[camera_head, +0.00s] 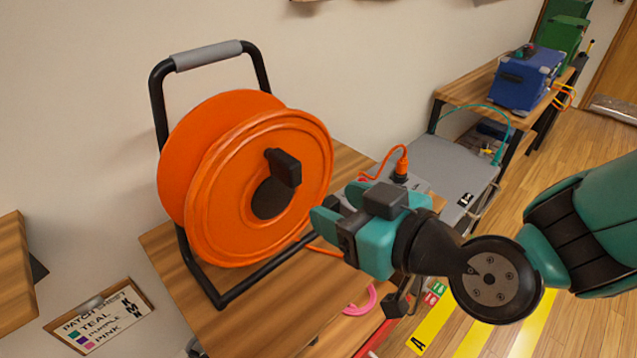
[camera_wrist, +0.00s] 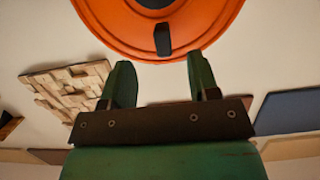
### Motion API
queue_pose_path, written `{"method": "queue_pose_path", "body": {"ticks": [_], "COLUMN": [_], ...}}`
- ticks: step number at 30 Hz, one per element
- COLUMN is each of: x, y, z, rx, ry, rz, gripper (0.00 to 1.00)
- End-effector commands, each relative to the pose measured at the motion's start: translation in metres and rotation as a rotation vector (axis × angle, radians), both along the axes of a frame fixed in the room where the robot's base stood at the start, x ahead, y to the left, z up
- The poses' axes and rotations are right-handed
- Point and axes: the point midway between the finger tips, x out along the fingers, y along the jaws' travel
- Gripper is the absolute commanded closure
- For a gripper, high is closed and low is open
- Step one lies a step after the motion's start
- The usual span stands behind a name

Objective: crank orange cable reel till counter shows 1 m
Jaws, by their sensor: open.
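The orange cable reel (camera_head: 225,180) stands upright in a black tube frame with a grey top handle (camera_head: 207,55), on a wooden table. A black crank knob (camera_head: 285,167) sticks out from the dark hub on its face. In the wrist view the reel (camera_wrist: 205,22) fills the top, with the black knob (camera_wrist: 162,38) hanging toward the gap between my fingers. My gripper (camera_head: 328,208) is open and empty, to the lower right of the knob and apart from it; its fingers also show in the wrist view (camera_wrist: 162,82). No counter reading is visible.
The wooden table (camera_head: 175,262) carries the reel; an orange cable (camera_head: 385,163) with a plug lies behind my gripper. A grey case (camera_head: 440,160) and a blue box (camera_head: 525,80) stand at right. A clipboard label (camera_head: 100,315) is lower left. Floor at right is open.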

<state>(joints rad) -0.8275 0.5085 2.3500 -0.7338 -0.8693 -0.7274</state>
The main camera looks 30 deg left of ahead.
Motion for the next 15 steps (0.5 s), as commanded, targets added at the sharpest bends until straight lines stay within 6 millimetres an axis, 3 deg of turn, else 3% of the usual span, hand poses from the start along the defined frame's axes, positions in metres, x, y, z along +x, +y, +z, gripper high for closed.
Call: {"method": "queue_pose_path", "body": {"ticks": [15], "x": [0.017], "y": [0.057], "z": [0.007], "rx": [-0.002], "ry": [0.001], "rz": [0.0], "gripper": [0.45]}}
